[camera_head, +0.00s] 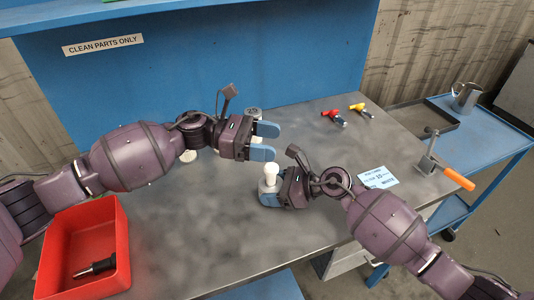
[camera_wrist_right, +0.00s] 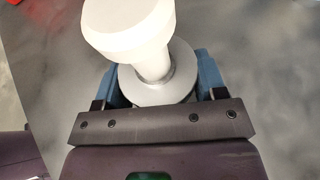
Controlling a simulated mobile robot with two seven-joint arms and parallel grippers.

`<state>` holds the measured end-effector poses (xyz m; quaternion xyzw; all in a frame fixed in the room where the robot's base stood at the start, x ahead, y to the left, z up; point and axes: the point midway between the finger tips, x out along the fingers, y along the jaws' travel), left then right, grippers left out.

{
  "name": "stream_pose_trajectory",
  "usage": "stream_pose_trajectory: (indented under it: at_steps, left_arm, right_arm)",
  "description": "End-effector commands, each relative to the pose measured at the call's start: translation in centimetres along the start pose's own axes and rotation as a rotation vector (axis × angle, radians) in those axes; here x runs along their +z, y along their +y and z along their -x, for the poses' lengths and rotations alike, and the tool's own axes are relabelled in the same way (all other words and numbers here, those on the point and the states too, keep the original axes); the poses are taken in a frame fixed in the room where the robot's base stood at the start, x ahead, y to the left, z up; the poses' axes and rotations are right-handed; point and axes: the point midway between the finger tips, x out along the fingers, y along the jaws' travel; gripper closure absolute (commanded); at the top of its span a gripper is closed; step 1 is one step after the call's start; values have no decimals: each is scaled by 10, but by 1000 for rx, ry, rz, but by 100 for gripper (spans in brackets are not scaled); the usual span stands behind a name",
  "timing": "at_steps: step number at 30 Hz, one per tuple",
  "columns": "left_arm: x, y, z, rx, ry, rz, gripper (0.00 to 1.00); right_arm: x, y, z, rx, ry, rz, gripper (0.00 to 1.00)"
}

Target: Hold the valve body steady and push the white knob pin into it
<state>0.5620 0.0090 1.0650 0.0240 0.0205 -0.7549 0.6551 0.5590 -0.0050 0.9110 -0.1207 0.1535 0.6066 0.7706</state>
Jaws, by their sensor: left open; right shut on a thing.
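The valve body (camera_head: 263,186) is a pale grey round piece on the metal bench, in front of my left gripper. The white knob pin (camera_head: 271,170) stands upright in its top; in the right wrist view the knob (camera_wrist_right: 130,28) has a wide head and a stem that enters the valve body's round collar (camera_wrist_right: 150,92). How deep the stem sits is hidden. My right gripper (camera_head: 269,193) is shut on the valve body, a blue finger on each side. My left gripper (camera_head: 265,141) is open and empty, with its fingertips behind the knob in the head view, apart from it.
A red bin (camera_head: 122,240) holding a dark tool (camera_head: 95,268) stands front left. A grey-topped cylinder (camera_head: 253,111) is behind my left gripper. Red (camera_head: 333,116) and yellow (camera_head: 360,109) valve parts lie back right. An orange-handled clamp (camera_head: 458,178) is at the right edge. The front middle bench is clear.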

Motion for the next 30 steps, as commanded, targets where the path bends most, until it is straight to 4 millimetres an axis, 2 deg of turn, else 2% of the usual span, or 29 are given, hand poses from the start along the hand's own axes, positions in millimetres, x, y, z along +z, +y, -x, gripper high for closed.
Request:
stream_pose_trajectory:
  at_steps: [4,11,12,18,26,30]
  left_arm:
    - [7,0,1,1,1,1,33]
    - [8,0,1,1,1,1,33]
    - [8,0,1,1,1,1,33]
    - [8,0,1,1,1,1,33]
    - [7,0,1,1,0,1,33]
    - [7,0,1,1,0,1,33]
  right_arm:
    - [0,0,0,0,-1,0,74]
    - [0,0,0,0,-1,0,74]
    - [0,0,0,0,-1,0,34]
    - [0,0,0,0,-1,0,6]
    - [0,0,1,0,0,0,6]
    - [0,0,9,-1,1,1,6]
